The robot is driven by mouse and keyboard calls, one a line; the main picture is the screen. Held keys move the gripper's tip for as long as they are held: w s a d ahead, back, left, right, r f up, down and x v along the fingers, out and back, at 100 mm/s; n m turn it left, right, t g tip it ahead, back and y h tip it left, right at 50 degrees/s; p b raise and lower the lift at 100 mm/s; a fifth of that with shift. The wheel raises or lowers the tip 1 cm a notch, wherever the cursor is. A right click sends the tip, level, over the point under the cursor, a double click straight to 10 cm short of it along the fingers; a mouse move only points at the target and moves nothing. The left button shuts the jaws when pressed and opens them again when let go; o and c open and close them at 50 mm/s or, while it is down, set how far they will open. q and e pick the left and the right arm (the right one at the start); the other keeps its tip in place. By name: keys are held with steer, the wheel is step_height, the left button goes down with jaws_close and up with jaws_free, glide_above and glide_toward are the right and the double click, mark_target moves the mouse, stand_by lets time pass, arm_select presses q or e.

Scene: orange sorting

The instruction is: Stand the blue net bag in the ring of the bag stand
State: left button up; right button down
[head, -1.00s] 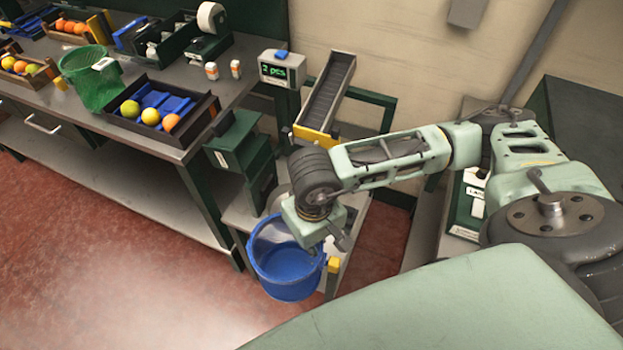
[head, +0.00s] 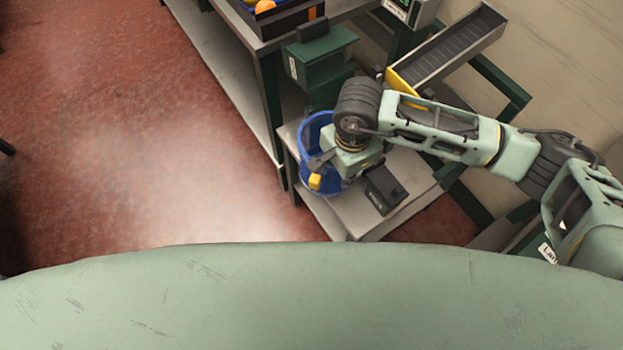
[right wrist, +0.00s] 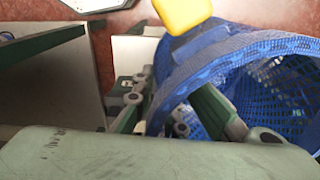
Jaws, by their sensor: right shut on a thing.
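The blue net bag (head: 308,160) hangs open-mouthed at the low shelf in the head view, partly hidden by my right arm. Its mesh wall (right wrist: 285,85) and thick blue rim fill the right of the right wrist view. My right gripper (right wrist: 165,112) is shut on the bag's rim, with one finger outside and one inside. In the head view my right gripper (head: 328,170) points down over the bag, its fingertips mostly hidden. A yellow piece (head: 315,181) shows beside the rim. I cannot make out the bag stand's ring. My left gripper is not in view.
The low grey shelf (head: 405,215) carries a dark box (head: 385,190) right of the gripper. A green unit (head: 318,58) and a sloped chute (head: 450,48) stand behind. The workbench (head: 262,38) is at the upper left. Red floor (head: 130,140) is open at left.

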steer(key=a+f+m+b, duration=0.1)
steer(key=a, duration=0.1)
steer(key=w+a+f+m, duration=0.1)
steer(key=a+m, duration=0.1)
steer(key=a+f+m+b, duration=0.1)
steer(key=a+m, duration=0.1)
steer(key=shift+w+a+f+b, duration=0.15)
steer(key=shift+w+a+b, duration=0.15)
steer(key=shift+b, duration=0.05)
steer(key=shift+w+a+f+m, duration=0.1)
steer(key=shift+a+m, duration=0.2)
steer(key=shift+m, duration=0.4)
steer(key=shift+w+d, duration=0.25)
steer(key=shift+d, duration=0.15)
steer(key=w+d, duration=0.7)
steer(key=d, duration=0.3)
steer(key=shift+s+f+b, duration=0.2)
steer(key=shift+f+b, duration=1.55)
steer(key=shift+f, duration=1)
steer(key=shift+r+b, duration=0.1)
steer(key=shift+b, duration=0.25)
steer(key=c, duration=1.7)
jaws_free()
